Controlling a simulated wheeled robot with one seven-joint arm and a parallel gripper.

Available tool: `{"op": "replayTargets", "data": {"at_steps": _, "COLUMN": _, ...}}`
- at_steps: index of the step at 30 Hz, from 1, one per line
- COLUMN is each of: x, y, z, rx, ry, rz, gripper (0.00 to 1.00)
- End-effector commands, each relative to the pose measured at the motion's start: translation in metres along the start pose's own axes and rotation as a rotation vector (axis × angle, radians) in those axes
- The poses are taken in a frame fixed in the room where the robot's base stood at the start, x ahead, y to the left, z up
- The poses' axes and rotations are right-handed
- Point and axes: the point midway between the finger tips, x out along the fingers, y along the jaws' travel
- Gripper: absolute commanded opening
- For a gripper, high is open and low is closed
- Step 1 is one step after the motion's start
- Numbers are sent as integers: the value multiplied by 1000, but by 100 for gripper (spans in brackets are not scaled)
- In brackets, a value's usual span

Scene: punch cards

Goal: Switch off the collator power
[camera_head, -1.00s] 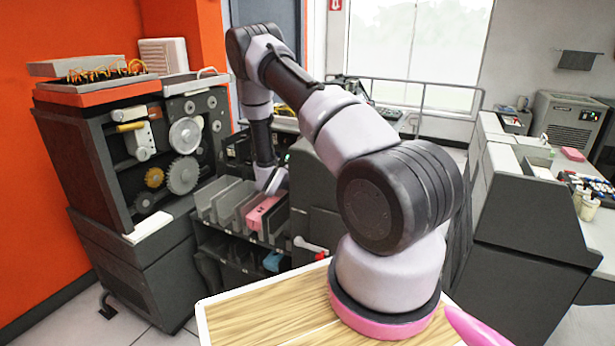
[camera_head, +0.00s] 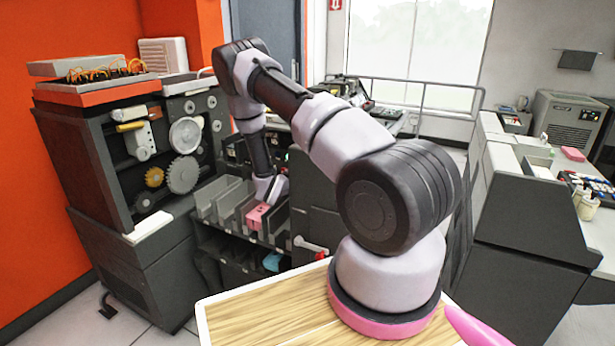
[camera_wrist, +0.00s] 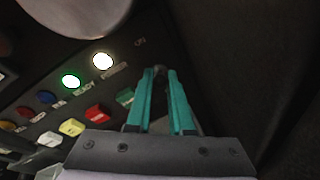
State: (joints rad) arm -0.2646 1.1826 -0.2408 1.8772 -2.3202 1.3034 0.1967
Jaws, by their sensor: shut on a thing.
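In the wrist view, the dark control panel (camera_wrist: 58,103) of the collator slants across the left. A white lamp (camera_wrist: 103,61) labelled POWER and a green lamp (camera_wrist: 71,81) labelled READY are both lit. A small dark switch (camera_wrist: 160,69) sits near the word ON, mostly hidden by my fingers. My gripper (camera_wrist: 160,78) has its teal fingertips closed together on this switch. In the head view, my arm reaches down to the collator's card pockets (camera_head: 212,201); my fingertips and the panel cannot be made out there.
Red, yellow, white and green buttons line the panel, with a red one (camera_wrist: 97,113) close left of my fingers. A rounded pale part (camera_wrist: 85,12) overhangs the panel. Pink cards (camera_head: 257,216) stand in a pocket. A red-tipped lever (camera_head: 318,251) sticks out below.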

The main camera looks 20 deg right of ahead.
Motion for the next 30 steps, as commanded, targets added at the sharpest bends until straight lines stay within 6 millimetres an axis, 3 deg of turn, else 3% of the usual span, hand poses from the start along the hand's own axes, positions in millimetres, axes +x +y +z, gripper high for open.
{"op": "replayTargets", "data": {"at_steps": 15, "x": 0, "y": -7, "z": -14, "rx": 32, "ry": -304, "rz": 206, "gripper": 0}}
{"op": "replayTargets", "data": {"at_steps": 30, "x": 2, "y": -9, "z": -17, "rx": 49, "ry": -415, "rz": 276, "gripper": 0}}
